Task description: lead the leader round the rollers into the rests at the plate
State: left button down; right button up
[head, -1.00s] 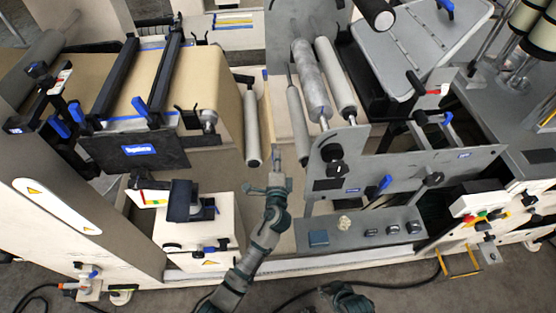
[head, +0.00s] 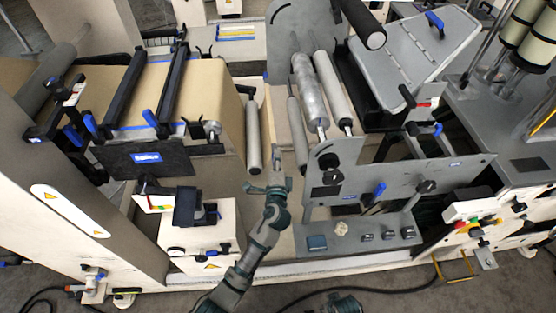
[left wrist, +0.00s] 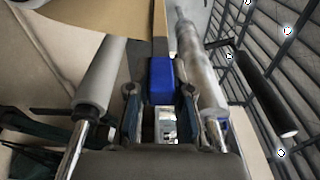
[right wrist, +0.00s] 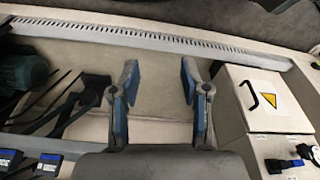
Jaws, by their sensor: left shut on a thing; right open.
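My left gripper (head: 277,168) is low in the gap between the pale roller (head: 254,135) on the left and the slim grey roller (head: 297,130) on the right. In the left wrist view it is shut on the blue end (left wrist: 161,80) of the leader's grey bar (left wrist: 161,46). Brown kraft paper (left wrist: 95,18) hangs from the upper left toward that bar. The mottled silver roller (head: 311,90) and another grey roller (head: 334,85) stand further right. Which parts are the rests is unclear. My right gripper (right wrist: 160,85) is open and empty in the right wrist view.
The kraft roll (head: 205,95) lies at left. A grey side plate (head: 450,172) with knobs stands to the right of my left gripper. A white box (right wrist: 265,95) with a warning sign is right of my right gripper.

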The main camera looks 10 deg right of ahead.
pick_arm(q)
notch_tip(320, 180, up, 4)
jog(key=p, duration=0.3)
notch_tip(320, 180, up, 2)
jog(key=shift+r+p, duration=0.25)
jog(key=shift+p, duration=0.9)
notch_tip(320, 180, up, 3)
jog(key=shift+f+p, duration=0.2)
jog(key=shift+p, duration=0.95)
pick_arm(e)
jog(key=s+d+f, duration=0.1)
jog(key=s+f, duration=0.4)
jog(key=f, duration=0.3)
jog(key=s+f, duration=0.5)
jog(key=f, duration=0.4)
jog(key=s+d+f+g+p, duration=0.1)
jog(key=s+d+f+p, duration=0.15)
jog(key=s, duration=0.35)
pick_arm(q)
notch_tip(320, 180, up, 15)
jog(key=p, duration=1)
jog(key=shift+f+p, duration=0.15)
jog(key=shift+p, duration=0.25)
pick_arm(e)
notch_tip(320, 180, up, 10)
jog(key=s, duration=0.2)
jog(key=shift+s+r, duration=0.2)
jog(key=shift+s, duration=0.05)
pick_arm(q)
jog(key=shift+f, duration=0.1)
